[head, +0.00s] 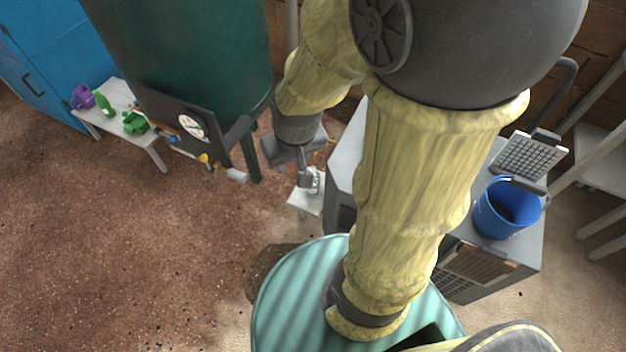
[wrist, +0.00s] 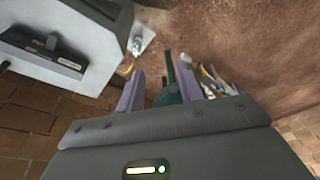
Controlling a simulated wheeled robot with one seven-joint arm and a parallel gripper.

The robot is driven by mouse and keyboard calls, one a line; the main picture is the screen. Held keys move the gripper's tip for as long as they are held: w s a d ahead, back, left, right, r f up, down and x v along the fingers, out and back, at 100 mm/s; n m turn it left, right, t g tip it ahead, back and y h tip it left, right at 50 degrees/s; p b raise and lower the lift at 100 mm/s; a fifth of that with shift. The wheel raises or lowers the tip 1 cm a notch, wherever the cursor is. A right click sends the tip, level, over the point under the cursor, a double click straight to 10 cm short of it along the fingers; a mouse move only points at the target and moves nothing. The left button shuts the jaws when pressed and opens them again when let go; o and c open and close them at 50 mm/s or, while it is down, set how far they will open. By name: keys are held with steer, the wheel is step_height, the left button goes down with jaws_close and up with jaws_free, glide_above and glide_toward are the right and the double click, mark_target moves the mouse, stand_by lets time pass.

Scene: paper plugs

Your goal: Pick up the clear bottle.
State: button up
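The clear bottle (head: 315,182) is small in the head view, on a little white table (head: 304,200) between the green tank and the grey machine. In the wrist view the clear bottle (wrist: 138,45) stands on the white table (wrist: 148,37), beyond and left of my fingertips. My gripper (head: 305,172) hangs beside the bottle in the head view, partly overlapping it. In the wrist view my gripper (wrist: 161,70) has its two fingers apart, with no bottle between them.
The green tank (head: 190,50) stands left of my gripper, with a gauge panel (head: 190,122). A grey machine (head: 345,165) is right of the little table. A blue bucket (head: 507,208) sits at right. A white bench (head: 117,95) at left holds green and purple items. Floor at lower left is clear.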

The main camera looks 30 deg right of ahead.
steer(key=shift+s, duration=0.1)
